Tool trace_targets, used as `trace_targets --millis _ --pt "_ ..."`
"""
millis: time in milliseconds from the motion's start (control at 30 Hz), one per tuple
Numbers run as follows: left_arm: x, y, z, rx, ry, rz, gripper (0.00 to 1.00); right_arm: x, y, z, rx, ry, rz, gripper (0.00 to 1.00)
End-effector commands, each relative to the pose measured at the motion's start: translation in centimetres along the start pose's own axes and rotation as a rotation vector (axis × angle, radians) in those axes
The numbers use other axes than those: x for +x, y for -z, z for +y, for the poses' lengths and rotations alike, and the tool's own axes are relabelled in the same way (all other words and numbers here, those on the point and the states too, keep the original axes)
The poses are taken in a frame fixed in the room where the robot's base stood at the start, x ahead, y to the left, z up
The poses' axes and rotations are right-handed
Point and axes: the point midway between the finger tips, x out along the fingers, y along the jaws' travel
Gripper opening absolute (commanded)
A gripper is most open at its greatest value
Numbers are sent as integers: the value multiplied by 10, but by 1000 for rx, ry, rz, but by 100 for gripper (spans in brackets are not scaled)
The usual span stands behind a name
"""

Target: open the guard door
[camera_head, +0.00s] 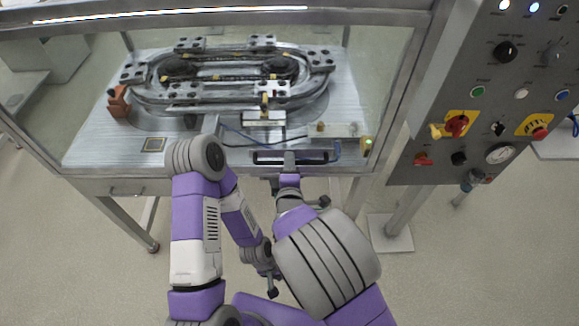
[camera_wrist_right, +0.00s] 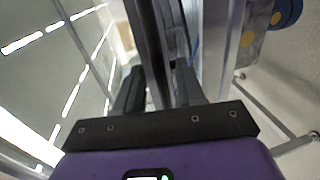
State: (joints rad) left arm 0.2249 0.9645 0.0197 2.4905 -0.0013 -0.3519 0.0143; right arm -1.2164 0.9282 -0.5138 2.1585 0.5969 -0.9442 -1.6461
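The guard door is a clear panel in a metal frame in front of the ring track; its side rail (camera_head: 405,85) shows in the head view. It looks down, with its lower edge by the table front. Its dark horizontal handle (camera_head: 265,158) is there. My right gripper (camera_head: 290,160) is at the handle. In the right wrist view the two fingers of my right gripper (camera_wrist_right: 160,88) stand on either side of a dark bar; whether they press on it is unclear. My left gripper (camera_head: 270,285) appears low in front of the table, partly hidden by my arms; its fingers are unclear.
A grey control panel (camera_head: 490,90) with buttons, knobs and a gauge stands close on the right. A small green light (camera_head: 369,142) glows near the handle. The floor in front is clear.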

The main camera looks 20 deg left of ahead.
Motion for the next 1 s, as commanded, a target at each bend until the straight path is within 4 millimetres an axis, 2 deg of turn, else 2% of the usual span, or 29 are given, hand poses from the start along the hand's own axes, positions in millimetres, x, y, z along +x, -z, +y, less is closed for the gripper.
trace_targets --millis 267,533,867,1000 --pt "0 0 0 0 0 0 43 2 0 0 0 1 0 38" --pt "0 0 0 0 0 0 43 2 0 0 0 1 0 0" --pt "0 0 0 0 0 0 43 2 0 0 1 1 1 0" --pt "-5 0 2 0 0 0 43 1 4 6 -1 1 8 0"
